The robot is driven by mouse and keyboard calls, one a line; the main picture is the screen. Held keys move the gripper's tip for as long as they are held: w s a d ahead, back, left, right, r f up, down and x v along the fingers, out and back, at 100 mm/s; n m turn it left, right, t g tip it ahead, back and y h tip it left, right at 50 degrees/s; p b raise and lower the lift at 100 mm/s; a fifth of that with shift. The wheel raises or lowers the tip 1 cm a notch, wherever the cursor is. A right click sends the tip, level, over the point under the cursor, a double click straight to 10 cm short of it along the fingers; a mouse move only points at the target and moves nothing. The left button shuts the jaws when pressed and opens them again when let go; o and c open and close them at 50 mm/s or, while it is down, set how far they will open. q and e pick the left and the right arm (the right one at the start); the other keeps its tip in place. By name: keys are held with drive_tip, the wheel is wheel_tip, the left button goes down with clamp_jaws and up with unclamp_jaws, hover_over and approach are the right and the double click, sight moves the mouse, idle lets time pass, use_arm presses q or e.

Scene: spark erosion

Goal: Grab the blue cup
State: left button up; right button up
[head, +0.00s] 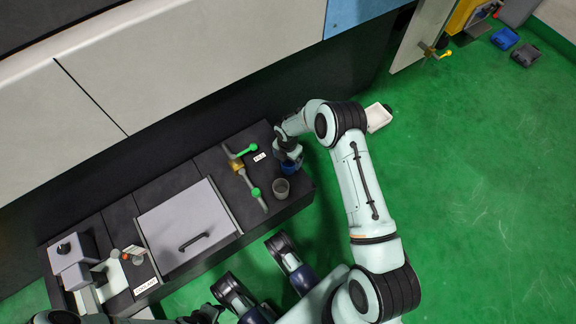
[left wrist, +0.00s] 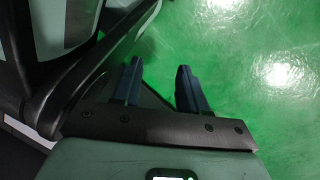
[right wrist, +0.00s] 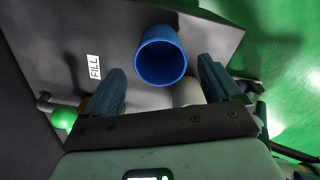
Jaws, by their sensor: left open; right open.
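The blue cup (head: 289,168) stands near the right end of the dark counter, partly hidden under my right gripper (head: 290,158) in the head view. In the right wrist view the blue cup (right wrist: 160,62) shows its open mouth, just beyond and between the spread fingers of my right gripper (right wrist: 161,75). The fingers are open and hold nothing; whether either touches the cup I cannot tell. My left gripper (left wrist: 158,80) is open and empty in the left wrist view, over green floor, away from the cup.
A grey cup (head: 281,187) stands close beside the blue cup. Left of them are pipework with green valve handles (head: 255,192) and a "FILL" label (head: 259,157). A grey lid with a black handle (head: 187,228) lies further left. A white tray (head: 378,117) sits beyond the counter.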

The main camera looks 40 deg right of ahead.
drive_tip(key=b, duration=0.2)
hover_over(288, 163)
drive_tip(key=s+a, duration=0.2)
drive_tip(key=f, duration=0.4)
drive_tip(key=shift+d+f, duration=0.2)
drive_tip(key=shift+d, duration=0.05)
drive_tip(key=shift+f, duration=0.45)
drive_tip(key=c, duration=1)
use_arm(q)
drive_tip(key=shift+g, duration=0.7)
drive_tip(key=s, duration=0.1)
drive_tip(key=s+f, duration=0.2)
drive_tip(key=s, duration=0.1)
drive_tip(key=shift+a, duration=0.25)
use_arm(e)
drive_tip(key=shift+r, duration=0.1)
drive_tip(key=shift+c, duration=0.2)
drive_tip(key=shift+r, duration=0.1)
